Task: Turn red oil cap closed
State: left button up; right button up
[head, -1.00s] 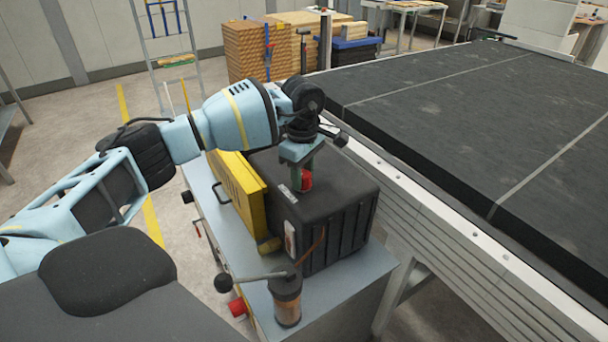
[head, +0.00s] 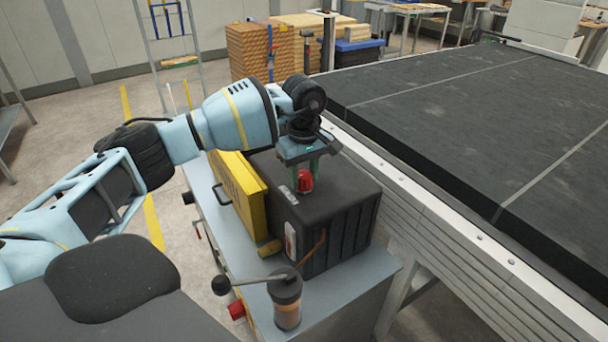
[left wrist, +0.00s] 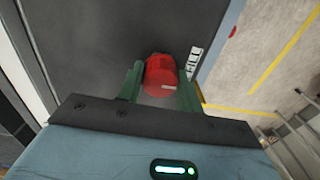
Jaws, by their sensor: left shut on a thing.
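The red oil cap (head: 305,181) sits on top of the black tank (head: 335,205), near its left edge. My left gripper (head: 306,176) comes down on it from above, with its green fingers on either side of the cap. In the left wrist view, the red cap (left wrist: 160,76) lies between the two green fingers of the left gripper (left wrist: 162,80), which is shut on it. A white label reading FILL (left wrist: 193,63) lies beside the cap. My right gripper is in neither view.
A yellow panel (head: 238,190) stands left of the tank on the grey cabinet (head: 350,285). A lever-handled pump with a clear reservoir (head: 287,300) stands in front. The large dark conveyor bed (head: 450,110) is to the right. Open floor lies to the left.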

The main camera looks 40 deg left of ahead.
aim_at(304, 174)
pick_arm(q)
jog(key=o, duration=1)
jog(key=shift+r, duration=3.9)
